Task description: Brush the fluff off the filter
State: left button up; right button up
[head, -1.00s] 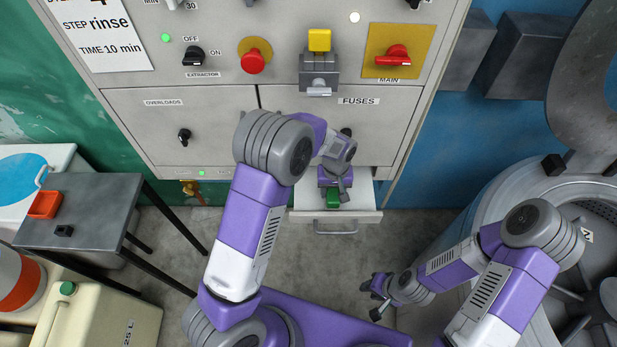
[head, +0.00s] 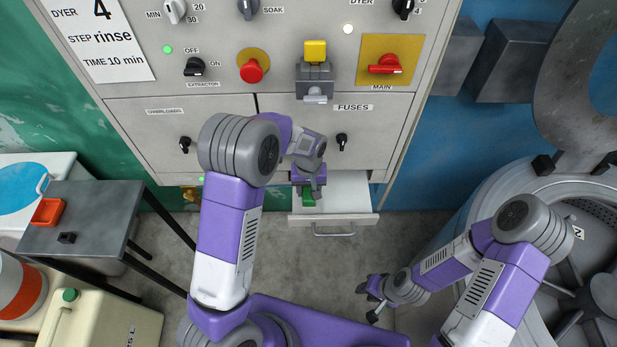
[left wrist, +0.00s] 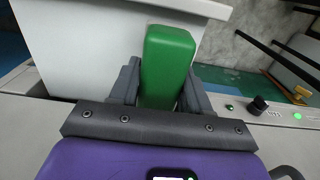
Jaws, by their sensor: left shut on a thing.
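A pale drawer (head: 352,192) stands pulled out from the bottom of the grey cabinet. Its bare part looks whitish; I cannot make out a filter mesh or fluff on it. My left gripper (head: 307,188) is over the drawer's left part, shut on a green block-shaped thing (head: 308,198), probably the brush's handle. In the left wrist view the green handle (left wrist: 167,62) sits between both fingers, with the white drawer (left wrist: 85,50) beside and behind it. Any bristles are hidden. My right gripper (head: 366,300) is open and empty above the floor, right of centre.
The cabinet front (head: 230,130) with knobs and switches rises behind the drawer. A grey side table (head: 90,215) with a red tray (head: 48,211) stands at left, above a cream canister (head: 100,320). A round steel drum machine (head: 480,200) stands at right. The floor between is clear.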

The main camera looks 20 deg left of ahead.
pick_arm(q)
jog(key=shift+r+p, duration=1.6)
jog(key=shift+r, duration=0.85)
